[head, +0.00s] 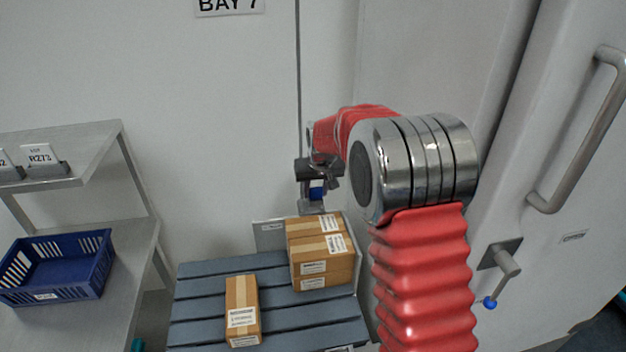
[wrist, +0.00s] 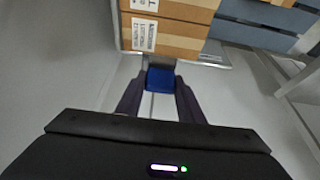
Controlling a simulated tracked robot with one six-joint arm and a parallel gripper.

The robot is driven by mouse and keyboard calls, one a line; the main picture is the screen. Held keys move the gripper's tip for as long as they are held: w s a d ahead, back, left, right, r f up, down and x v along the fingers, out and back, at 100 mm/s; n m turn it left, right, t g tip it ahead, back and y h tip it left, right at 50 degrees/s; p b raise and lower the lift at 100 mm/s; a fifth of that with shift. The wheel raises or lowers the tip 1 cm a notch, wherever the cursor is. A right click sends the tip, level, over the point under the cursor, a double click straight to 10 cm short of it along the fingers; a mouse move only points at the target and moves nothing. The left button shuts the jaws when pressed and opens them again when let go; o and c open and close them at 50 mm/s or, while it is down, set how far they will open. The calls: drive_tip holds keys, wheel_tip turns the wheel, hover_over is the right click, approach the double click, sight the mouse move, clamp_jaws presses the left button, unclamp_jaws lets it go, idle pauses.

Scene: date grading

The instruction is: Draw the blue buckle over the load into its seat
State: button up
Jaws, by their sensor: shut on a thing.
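The blue buckle (head: 318,193) is small and sits between the jaws of my gripper (head: 317,183), behind the stacked boxes. In the wrist view the buckle (wrist: 160,79) fills the gap between the dark fingertips of my gripper (wrist: 160,88), shut on it. A grey metal piece (head: 311,207) lies just below the buckle; I cannot tell whether they touch. The load is cardboard boxes: a stack (head: 322,265) at the back right of the slatted grey pallet (head: 200,286) and one separate box (head: 242,310) nearer the front. I cannot make out the buckle's seat.
A metal shelf unit (head: 130,262) stands left, with a blue crate (head: 55,297) and lot cards above it. A grey panel (head: 268,235) stands behind the pallet. A door with a long handle (head: 575,150) and a blue-tipped lever (head: 503,262) is at right.

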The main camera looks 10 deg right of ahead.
drive_tip(key=s+f, duration=0.3)
drive_tip(key=s, duration=1.2)
drive_tip(key=shift+s, duration=0.2)
drive_tip(key=shift+s, duration=0.1)
